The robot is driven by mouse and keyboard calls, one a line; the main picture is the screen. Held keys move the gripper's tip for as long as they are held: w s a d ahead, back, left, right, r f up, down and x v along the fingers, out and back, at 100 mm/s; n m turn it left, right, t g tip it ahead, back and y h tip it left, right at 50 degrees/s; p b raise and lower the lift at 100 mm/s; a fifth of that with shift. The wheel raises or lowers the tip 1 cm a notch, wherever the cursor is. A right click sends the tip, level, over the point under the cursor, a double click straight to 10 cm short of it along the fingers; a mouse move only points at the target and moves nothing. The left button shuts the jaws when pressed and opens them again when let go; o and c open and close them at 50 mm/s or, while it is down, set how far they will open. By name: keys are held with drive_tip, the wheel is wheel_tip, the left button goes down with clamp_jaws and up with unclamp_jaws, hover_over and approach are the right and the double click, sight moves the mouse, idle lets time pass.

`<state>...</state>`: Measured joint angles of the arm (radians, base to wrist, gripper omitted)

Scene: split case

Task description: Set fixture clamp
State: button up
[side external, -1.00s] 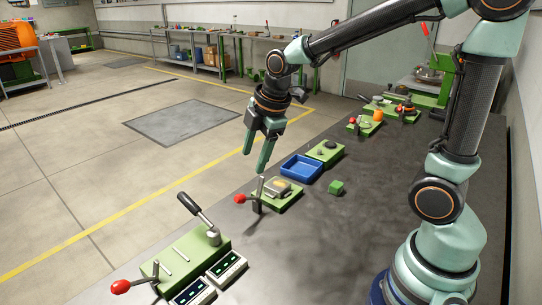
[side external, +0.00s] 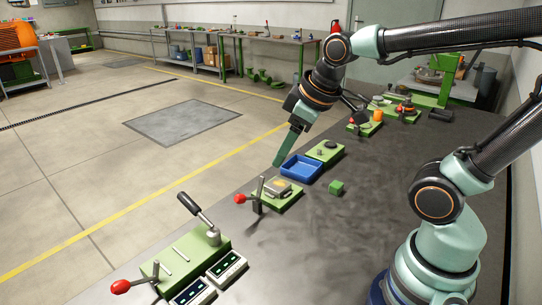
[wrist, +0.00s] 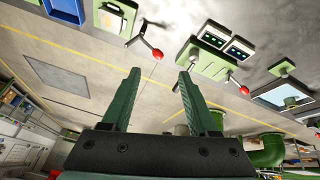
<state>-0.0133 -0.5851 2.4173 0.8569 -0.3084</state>
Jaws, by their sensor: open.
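The fixture clamp is a green block (side external: 290,203) with a pale plate on top and a lever with a red knob (side external: 240,198) at its left side. In the wrist view the same fixture (wrist: 112,20) is at the top edge, partly cut off, with its red knob (wrist: 158,54) pointing toward the fingers. My gripper (side external: 278,164) is tilted, with its fingertips above and behind the fixture in the side view, apart from it. In the wrist view the two green fingers (wrist: 160,72) stand apart with nothing between them.
A larger green fixture with a black handle (side external: 185,252) and two display boxes (side external: 226,267) stand at the front left.

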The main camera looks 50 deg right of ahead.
sight(241, 196)
drive_tip(key=w+f+n, duration=0.4)
drive_tip(key=f, duration=0.1)
drive_tip(key=w+f+n+g, duration=0.1)
drive_tip(key=w+f+n, duration=0.3)
drive_tip(key=f, duration=0.2)
drive_tip(key=w+a+f+n, duration=0.1)
drive_tip(key=w+f+n, duration=0.3)
drive_tip(key=f, duration=0.2)
drive_tip(key=shift+w, duration=0.15)
clamp_jaws()
idle(1.2)
